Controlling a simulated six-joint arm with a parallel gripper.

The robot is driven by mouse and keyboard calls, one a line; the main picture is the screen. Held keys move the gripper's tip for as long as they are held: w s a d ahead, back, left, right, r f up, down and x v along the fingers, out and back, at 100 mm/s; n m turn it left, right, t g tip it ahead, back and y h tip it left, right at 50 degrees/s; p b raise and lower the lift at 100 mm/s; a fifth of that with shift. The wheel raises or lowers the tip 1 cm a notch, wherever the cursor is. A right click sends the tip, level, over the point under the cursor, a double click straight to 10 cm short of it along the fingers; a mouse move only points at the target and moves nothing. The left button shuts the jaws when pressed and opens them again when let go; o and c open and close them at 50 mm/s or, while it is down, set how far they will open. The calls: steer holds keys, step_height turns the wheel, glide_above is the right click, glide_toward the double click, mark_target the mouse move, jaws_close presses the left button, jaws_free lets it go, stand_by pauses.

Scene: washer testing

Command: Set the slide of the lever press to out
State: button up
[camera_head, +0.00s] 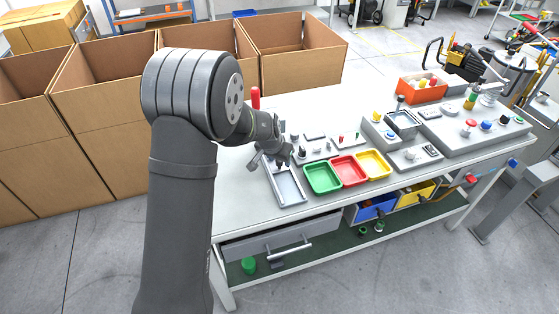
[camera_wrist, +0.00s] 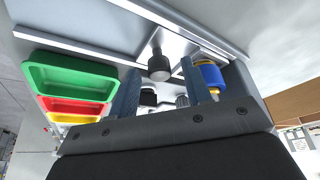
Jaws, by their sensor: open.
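The lever press is mostly hidden behind my arm in the head view; a red handle (camera_head: 255,97), apparently its lever, stands up behind the arm. In the wrist view a dark round knob (camera_wrist: 159,70) sticks out from a grey metal part with pale rails (camera_wrist: 85,42), which looks like the slide. My gripper (camera_wrist: 159,84) is open, and the knob shows between its two fingers without visible contact. In the head view my gripper (camera_head: 275,160) is low over the back end of a grey tray-like frame (camera_head: 304,200).
Green (camera_head: 309,188), red (camera_head: 337,181) and yellow (camera_head: 362,175) trays stand close to the right of the frame. A blue and yellow cylinder (camera_wrist: 209,76) is beside the right finger in the wrist view. Cardboard boxes (camera_head: 290,60) stand behind the table. The table's front left is clear.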

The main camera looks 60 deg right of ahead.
steer(key=shift+d+f, duration=0.25)
steer(key=shift+f, duration=0.4)
jaws_close()
steer(key=s+a, duration=0.9)
steer(key=shift+s+a, duration=0.25)
jaws_free()
steer(key=shift+r, duration=0.1)
